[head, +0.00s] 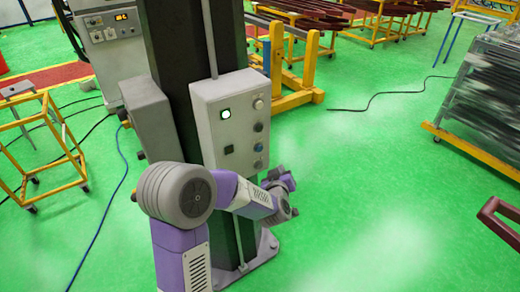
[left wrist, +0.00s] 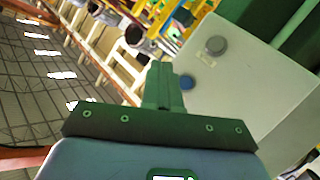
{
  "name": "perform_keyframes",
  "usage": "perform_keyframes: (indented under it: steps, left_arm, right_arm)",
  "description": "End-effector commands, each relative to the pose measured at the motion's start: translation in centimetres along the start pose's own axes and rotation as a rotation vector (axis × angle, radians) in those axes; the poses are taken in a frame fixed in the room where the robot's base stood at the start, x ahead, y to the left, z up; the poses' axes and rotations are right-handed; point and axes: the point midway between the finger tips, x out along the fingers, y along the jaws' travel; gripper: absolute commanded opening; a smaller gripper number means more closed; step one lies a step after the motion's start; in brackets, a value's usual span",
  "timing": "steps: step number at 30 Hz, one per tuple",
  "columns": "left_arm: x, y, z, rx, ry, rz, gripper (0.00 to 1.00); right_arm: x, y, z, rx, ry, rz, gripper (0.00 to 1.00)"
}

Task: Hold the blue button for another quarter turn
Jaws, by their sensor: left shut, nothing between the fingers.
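The grey control box (head: 229,120) is on the dark column. Its right-hand side carries a column of round buttons, one of them bluish (head: 258,147). The blue button (left wrist: 187,82) shows clearly in the left wrist view, with a grey button (left wrist: 215,45) beyond it. My left gripper (head: 283,179) is low, just right of the box's lower corner. In the left wrist view its fingers (left wrist: 158,72) are shut and empty, with the tips just left of the blue button. I cannot tell whether they touch it. My right gripper is out of view.
A lit green-white button (head: 226,113) is on the box's upper left. A yellow frame (head: 40,145) stands at left and a yellow-based rack (head: 482,160) at right. Cables lie on the green floor, which is open right of the column.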

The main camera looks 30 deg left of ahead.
Motion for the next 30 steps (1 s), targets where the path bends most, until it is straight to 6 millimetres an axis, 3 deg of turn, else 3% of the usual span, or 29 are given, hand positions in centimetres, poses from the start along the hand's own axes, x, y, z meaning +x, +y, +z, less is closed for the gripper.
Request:
perform_keyframes:
  steps: [18, 30]
  left_arm:
    - [5.1, -3.7, -3.5, -0.001, 0.001, -0.001, 0.00]
    - [6.1, -4.5, -4.4, 0.001, -0.001, -0.001, 0.00]
  right_arm:
    - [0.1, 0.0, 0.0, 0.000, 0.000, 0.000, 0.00]
    - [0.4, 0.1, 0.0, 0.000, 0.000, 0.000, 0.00]
